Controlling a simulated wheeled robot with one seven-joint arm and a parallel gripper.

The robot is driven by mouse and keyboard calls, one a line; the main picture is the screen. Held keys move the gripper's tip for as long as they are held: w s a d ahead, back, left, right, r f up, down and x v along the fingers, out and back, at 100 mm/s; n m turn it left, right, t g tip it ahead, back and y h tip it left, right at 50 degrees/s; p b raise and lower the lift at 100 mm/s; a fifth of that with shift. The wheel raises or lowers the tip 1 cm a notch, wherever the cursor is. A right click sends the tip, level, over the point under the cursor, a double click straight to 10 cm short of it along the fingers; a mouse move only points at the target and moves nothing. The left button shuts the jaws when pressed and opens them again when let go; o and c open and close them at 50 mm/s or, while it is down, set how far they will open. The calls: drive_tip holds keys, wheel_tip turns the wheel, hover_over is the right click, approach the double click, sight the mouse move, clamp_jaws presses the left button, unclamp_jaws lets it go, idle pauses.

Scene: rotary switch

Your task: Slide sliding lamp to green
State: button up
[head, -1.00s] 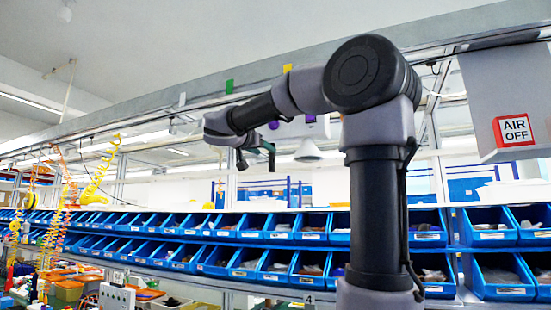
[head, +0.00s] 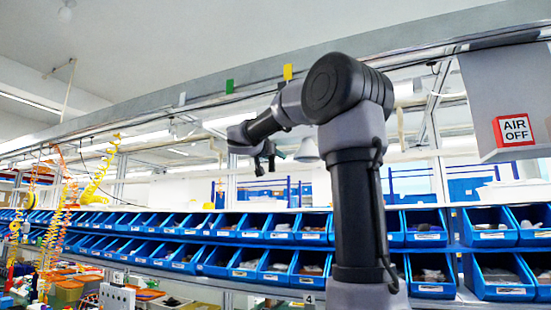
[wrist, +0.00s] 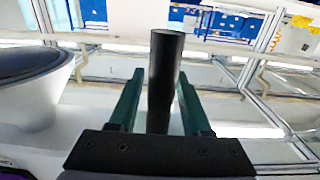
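The sliding lamp's pale cone-shaped shade (head: 307,151) hangs below the overhead rail, partly hidden by my arm. In the picture it is right of the green marker (head: 230,87) and slightly right of the yellow marker (head: 287,72). A large white shade (wrist: 30,95) also fills the left of the wrist view. My gripper (head: 265,167) is left of the lamp in the head view. In the wrist view its two green fingers (wrist: 160,76) are apart, with a black upright bar (wrist: 164,60) showing between them. A gap shows beside the left finger; contact on the right is unclear.
A white marker (head: 182,99) is on the rail (head: 130,112) left of the green one. Rows of blue bins (head: 240,226) stand below. A grey box with an AIR OFF sign (head: 513,130) hangs at right. Yellow and orange coiled hoses (head: 103,172) hang at left.

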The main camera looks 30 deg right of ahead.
clamp_jaws()
idle(1.2)
